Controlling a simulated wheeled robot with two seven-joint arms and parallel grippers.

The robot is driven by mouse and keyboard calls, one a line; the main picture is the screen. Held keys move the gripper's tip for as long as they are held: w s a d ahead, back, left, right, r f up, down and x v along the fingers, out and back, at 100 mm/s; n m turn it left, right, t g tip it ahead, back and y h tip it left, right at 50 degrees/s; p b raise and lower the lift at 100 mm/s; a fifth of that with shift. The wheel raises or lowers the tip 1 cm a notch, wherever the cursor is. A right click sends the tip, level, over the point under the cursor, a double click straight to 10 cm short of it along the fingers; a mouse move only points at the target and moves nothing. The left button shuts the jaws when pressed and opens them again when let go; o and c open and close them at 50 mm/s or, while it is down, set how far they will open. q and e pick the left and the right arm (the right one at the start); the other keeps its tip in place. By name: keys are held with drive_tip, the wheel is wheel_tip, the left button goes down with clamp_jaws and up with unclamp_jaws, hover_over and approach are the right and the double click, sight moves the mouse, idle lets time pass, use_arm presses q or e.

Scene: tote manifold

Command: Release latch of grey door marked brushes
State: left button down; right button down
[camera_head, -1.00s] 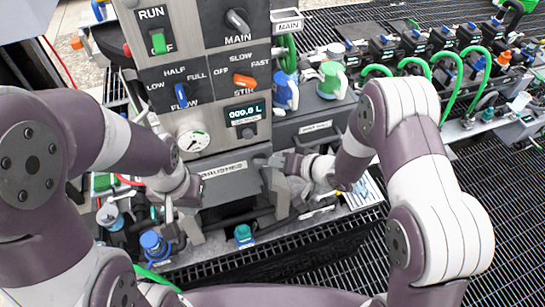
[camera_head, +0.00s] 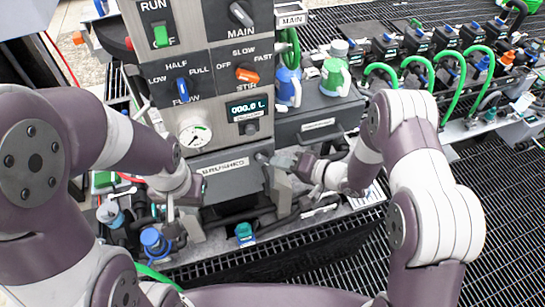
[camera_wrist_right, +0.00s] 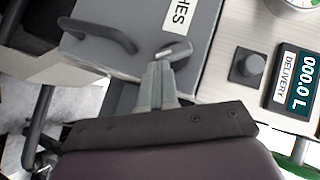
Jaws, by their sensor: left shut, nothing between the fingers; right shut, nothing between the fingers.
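The grey door (camera_head: 232,183) with the label "BRUSHES" sits low on the front of the control panel. In the right wrist view the door (camera_wrist_right: 130,62) shows part of its label, "HES", a dark curved handle (camera_wrist_right: 98,33) and a small light-grey latch lever (camera_wrist_right: 174,51) near its edge. My right gripper (camera_wrist_right: 163,66) is shut and empty, its fingertips at the latch lever; whether they touch cannot be told. It also shows in the head view (camera_head: 272,163). My left gripper (camera_head: 186,212) is shut and empty at the door's left side.
Above the door are a gauge (camera_head: 194,132), a digital display (camera_head: 247,109) and several switches. A blue-capped fitting (camera_head: 154,241) and a teal-capped one (camera_head: 244,232) stand below it. Blue and green jugs (camera_head: 334,78) stand on the right. Dark grating covers the floor.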

drive_tip(key=shift+a+f+m+y+b, duration=0.1)
drive_tip(key=shift+f+m+y+b, duration=0.65)
drive_tip(key=shift+m+y+b, duration=0.5)
drive_tip(key=shift+r, duration=0.15)
